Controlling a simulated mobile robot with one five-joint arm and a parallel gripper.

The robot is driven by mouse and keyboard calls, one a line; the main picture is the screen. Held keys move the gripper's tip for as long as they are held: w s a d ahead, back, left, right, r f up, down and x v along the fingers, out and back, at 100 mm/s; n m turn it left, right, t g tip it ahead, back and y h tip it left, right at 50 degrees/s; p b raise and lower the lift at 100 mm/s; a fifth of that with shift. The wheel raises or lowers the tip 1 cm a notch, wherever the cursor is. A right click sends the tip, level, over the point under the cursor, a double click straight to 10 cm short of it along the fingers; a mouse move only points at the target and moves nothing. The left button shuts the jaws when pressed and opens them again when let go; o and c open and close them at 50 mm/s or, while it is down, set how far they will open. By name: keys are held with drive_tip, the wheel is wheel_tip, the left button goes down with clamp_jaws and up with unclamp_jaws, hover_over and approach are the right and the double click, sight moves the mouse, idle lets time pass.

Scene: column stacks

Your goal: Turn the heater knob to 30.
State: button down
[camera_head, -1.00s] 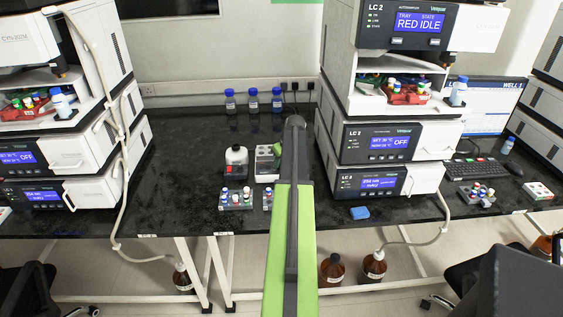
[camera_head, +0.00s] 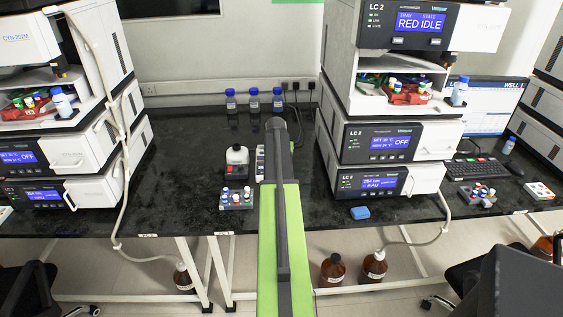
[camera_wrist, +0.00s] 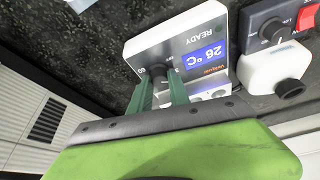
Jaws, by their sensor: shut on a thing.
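The heater (camera_wrist: 136,46) is a white box with a blue display that reads 26 °C and the word READY beside it, seen turned round in the wrist view. Its dark knob (camera_wrist: 158,70) is on the front face, with small scale marks around it. My gripper (camera_wrist: 161,84) has its two green fingers on either side of the knob and is shut on it. The fingers hide part of the knob, and its pointer is not clear. In the head view my arm hides most of the heater, and the gripper is not visible there.
A white bottle with a black cap (camera_wrist: 262,70) stands close beside the heater, by a dark box with a red switch (camera_wrist: 306,17). A vial rack (camera_head: 237,199) stands in front. Blue-capped bottles (camera_head: 253,100) stand at the back.

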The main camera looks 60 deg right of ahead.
drive_tip(key=shift+a, duration=0.2)
idle(0.4)
drive_tip(key=c, duration=1.2)
unclamp_jaws()
drive_tip(key=shift+w, duration=0.1)
drive_tip(key=shift+c, duration=0.2)
drive_tip(key=shift+r, duration=0.1)
drive_tip(key=p+v, duration=1.6)
drive_tip(key=v, duration=0.1)
drive_tip(key=shift+w, duration=0.1)
